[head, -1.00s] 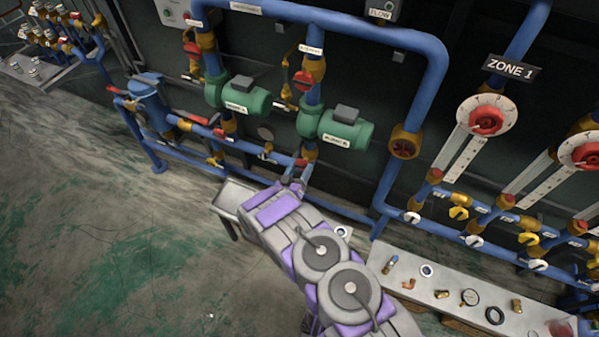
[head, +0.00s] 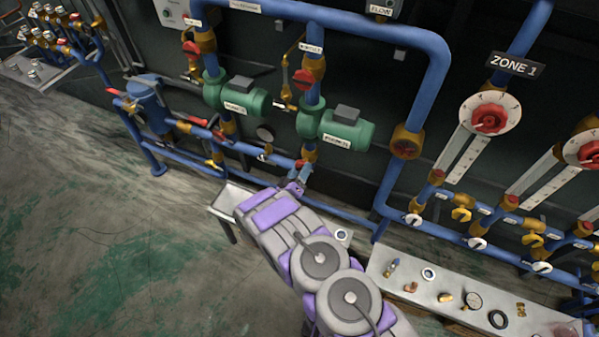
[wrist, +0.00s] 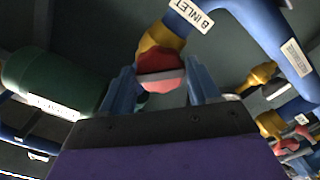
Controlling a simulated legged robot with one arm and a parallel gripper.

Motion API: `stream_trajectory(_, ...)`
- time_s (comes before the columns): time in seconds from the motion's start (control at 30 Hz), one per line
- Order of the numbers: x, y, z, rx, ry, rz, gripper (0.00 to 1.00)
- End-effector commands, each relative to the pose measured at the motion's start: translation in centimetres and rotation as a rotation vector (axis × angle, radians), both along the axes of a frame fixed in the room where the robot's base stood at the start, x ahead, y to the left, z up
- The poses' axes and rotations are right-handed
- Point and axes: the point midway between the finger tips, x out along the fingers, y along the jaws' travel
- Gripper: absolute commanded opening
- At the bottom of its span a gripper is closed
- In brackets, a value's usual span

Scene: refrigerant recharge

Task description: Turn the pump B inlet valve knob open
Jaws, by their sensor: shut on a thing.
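The pump B inlet valve has a red knob (wrist: 160,72) on a brass body (wrist: 155,42), beside a white "B INLET" label (wrist: 190,14) on the blue pipe in the wrist view. My gripper (wrist: 163,84) has its two blue fingers on either side of the knob and is shut on it. In the head view, my gripper (head: 300,174) is at the pipe below the green pump B (head: 338,127). The red knob shows only as a small patch there, and the contact is mostly hidden. The knob's open or closed position cannot be told.
Pump A (head: 237,98) stands left of pump B, with blue pipes around both. A small metal tray table (head: 222,200) stands left of my arm. A bench (head: 388,297) with loose fittings stands at the right. The floor at the left is clear.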

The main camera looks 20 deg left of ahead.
Motion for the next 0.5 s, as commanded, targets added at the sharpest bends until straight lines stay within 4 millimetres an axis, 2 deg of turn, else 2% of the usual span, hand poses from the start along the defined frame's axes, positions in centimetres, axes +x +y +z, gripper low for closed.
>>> stream_trajectory(0.13, -0.22, 0.22, -0.36, -0.045, 0.009, 0.007, 0.25)
stream_trajectory(0.4, -0.24, 0.24, -0.36, -0.340, 0.032, 0.009, 0.25)
stream_trajectory(0.5, -0.23, 0.22, -0.33, -0.387, 0.036, 0.008, 0.25)
